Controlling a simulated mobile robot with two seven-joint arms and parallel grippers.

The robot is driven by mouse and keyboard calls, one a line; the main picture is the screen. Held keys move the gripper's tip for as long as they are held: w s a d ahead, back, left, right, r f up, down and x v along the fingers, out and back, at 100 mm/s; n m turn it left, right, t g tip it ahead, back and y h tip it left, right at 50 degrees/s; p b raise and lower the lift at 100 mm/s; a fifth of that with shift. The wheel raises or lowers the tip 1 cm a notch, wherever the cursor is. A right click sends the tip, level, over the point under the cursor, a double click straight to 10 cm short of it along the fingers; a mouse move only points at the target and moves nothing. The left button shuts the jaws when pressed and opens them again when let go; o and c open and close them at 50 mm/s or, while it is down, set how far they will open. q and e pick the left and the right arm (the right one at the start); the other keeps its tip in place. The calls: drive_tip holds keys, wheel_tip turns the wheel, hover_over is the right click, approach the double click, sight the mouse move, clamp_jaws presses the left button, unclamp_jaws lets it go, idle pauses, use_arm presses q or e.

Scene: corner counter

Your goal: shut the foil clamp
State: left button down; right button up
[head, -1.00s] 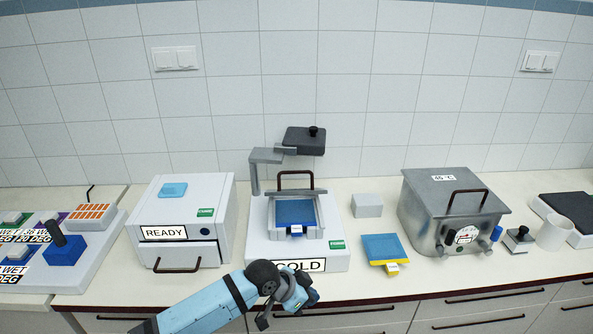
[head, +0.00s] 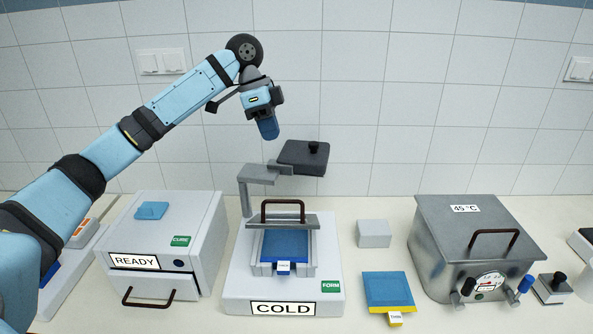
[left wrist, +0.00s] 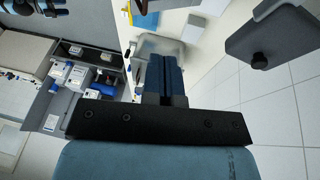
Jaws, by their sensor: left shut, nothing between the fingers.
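The foil clamp is a grey frame bar (head: 290,221) with a brown handle (head: 283,205) on the white forming machine (head: 237,290) labelled COLD. The bar appears raised at the rear of a blue foil sheet (head: 284,245), which lies in the machine's frame with a small tag at its front. My left gripper (head: 268,128) is shut and empty, pointing down in front of the wall tiles, above and apart from the clamp. Its closed blue fingers (left wrist: 167,75) show in the left wrist view. My right gripper is not in view.
A dark block with a knob (head: 303,160) hangs on a grey swing arm (head: 258,175) just below my left gripper. The READY box (head: 165,235) stands left. A grey block (head: 374,234), another blue sheet (head: 388,288) and a metal tank (head: 470,235) stand right.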

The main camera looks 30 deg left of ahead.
use_arm(q)
drive_tip(key=s+p+x, duration=0.2)
drive_tip(key=s+x, duration=0.1)
drive_tip(key=x, duration=0.9)
drive_tip(key=shift+f, duration=0.45)
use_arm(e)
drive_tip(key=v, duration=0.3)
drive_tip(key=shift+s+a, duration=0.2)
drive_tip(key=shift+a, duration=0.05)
use_arm(q)
drive_tip(key=shift+a+f, duration=0.1)
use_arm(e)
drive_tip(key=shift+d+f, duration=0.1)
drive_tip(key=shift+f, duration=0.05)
